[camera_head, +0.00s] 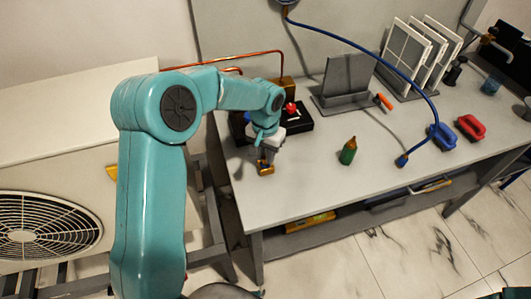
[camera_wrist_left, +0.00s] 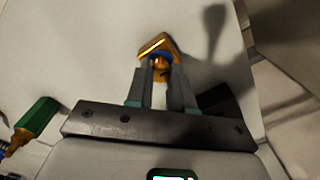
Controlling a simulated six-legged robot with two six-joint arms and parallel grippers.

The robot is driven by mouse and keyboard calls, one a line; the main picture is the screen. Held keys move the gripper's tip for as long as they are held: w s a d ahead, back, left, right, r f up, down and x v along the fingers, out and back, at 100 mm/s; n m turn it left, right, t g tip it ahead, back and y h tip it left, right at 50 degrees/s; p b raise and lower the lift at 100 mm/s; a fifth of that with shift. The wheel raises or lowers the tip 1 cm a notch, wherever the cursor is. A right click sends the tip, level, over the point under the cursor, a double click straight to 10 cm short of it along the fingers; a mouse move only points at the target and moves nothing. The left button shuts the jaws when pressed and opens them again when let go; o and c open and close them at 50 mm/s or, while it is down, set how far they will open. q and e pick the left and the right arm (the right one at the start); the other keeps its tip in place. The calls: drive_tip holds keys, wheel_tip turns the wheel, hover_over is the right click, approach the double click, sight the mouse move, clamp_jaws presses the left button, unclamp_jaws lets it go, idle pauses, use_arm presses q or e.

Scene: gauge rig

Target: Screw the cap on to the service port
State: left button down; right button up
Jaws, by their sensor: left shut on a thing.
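My left gripper (camera_head: 266,158) is low over the near left part of the bench, pointing down. It is shut on a small brass-coloured piece (camera_head: 266,169), which looks like the cap. In the left wrist view, the fingers (camera_wrist_left: 161,75) close on this piece (camera_wrist_left: 158,46), and its angular golden rim shows beyond the fingertips. The fingers hide part of it. I cannot clearly make out the service port. A brass-coloured block (camera_head: 287,89) stands behind the arm beside a copper pipe (camera_head: 240,57).
A grey stand (camera_head: 345,85) and white panels (camera_head: 407,47) are behind.

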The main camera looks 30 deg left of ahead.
use_arm(q)
drive_tip(key=m+p, duration=0.1)
drive_tip(key=m, duration=0.1)
drive_tip(key=shift+r+m, duration=0.15)
drive_tip(key=shift+m, duration=0.15)
drive_tip(key=m, duration=0.2)
drive_tip(key=shift+m, duration=0.3)
drive_tip(key=shift+m+p, duration=0.6)
drive_tip(key=shift+m, duration=0.3)
drive_tip(key=m, duration=0.2)
drive_tip(key=shift+m+p, duration=0.3)
drive_tip(key=shift+p, duration=0.05)
drive_tip(key=shift+m, duration=0.4)
